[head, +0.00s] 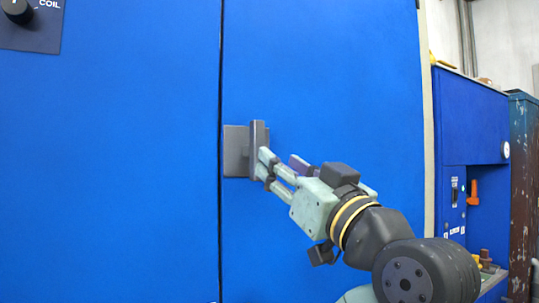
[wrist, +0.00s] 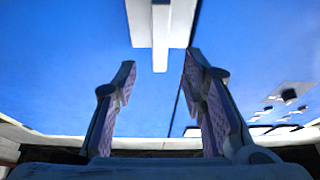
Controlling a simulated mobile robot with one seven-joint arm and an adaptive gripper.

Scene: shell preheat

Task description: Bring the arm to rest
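My arm reaches from the lower right to a tall blue cabinet door (head: 330,80). My gripper (head: 264,168) is at the lower part of a grey upright handle (head: 258,135) on that door. In the wrist view my gripper (wrist: 160,66) has its two fingers spread apart, with nothing held between them. The pale end of the handle (wrist: 160,35) shows just ahead of and between the fingertips. I cannot tell whether a finger touches it. The door looks closed, flush with the panel to its left.
A dark seam separates the door from the left blue panel (head: 110,150). A black knob (head: 18,10) marked COIL sits at top left. A second blue cabinet (head: 470,120) stands at right, with an orange object (head: 473,193) in its recess. Panels with dark controls (wrist: 290,97) show in the wrist view.

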